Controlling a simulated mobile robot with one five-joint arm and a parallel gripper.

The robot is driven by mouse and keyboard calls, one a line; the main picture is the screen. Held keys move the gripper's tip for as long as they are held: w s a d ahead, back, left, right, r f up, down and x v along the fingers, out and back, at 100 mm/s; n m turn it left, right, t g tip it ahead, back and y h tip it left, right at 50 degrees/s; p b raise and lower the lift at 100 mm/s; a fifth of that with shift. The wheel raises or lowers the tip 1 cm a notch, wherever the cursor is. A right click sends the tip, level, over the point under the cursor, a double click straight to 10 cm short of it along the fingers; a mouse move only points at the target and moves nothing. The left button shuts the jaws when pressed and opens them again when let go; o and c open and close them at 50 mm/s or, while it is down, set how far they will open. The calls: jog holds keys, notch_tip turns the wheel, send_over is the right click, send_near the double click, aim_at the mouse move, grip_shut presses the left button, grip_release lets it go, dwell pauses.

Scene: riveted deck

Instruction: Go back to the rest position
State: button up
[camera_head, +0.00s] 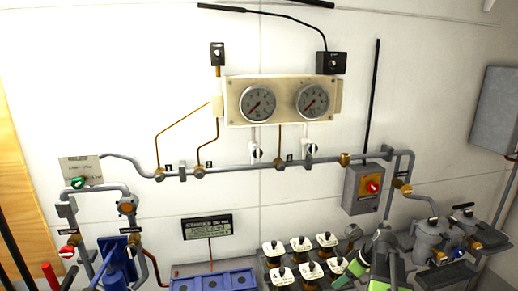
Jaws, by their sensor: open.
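My gripper (370,262) shows at the bottom edge, right of centre, as grey and green parts in front of the pipework. Its jaws are open and I see nothing held between them. The lower part of my arm is cut off by the frame's bottom edge. The gripper's exact distance from the things behind it is hard to tell.
Left of the gripper stand several white-topped switches (306,268) and a blue tray (213,283). Right of it are grey canisters (428,240). A switch box (361,190), pipes (230,171) and a gauge panel (283,101) line the wall.

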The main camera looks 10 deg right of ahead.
jog(key=w+a+n+g, duration=0.2)
jog(key=w+a, duration=0.1)
jog(key=a, duration=1.2)
jog(key=s+a+f+m+g+h, duration=0.1)
jog(key=s+a+m, duration=0.2)
jog(key=a, duration=0.3)
jog(key=s+a+f+m+g+h, duration=0.1)
jog(key=s+a+m+h, duration=0.1)
jog(key=s+a+m, duration=0.2)
jog(key=a+m, duration=0.1)
jog(key=a, duration=0.2)
jog(key=shift+s+a+f+m, duration=0.15)
jog(key=shift+a+m, duration=0.15)
jog(key=shift+m, duration=0.1)
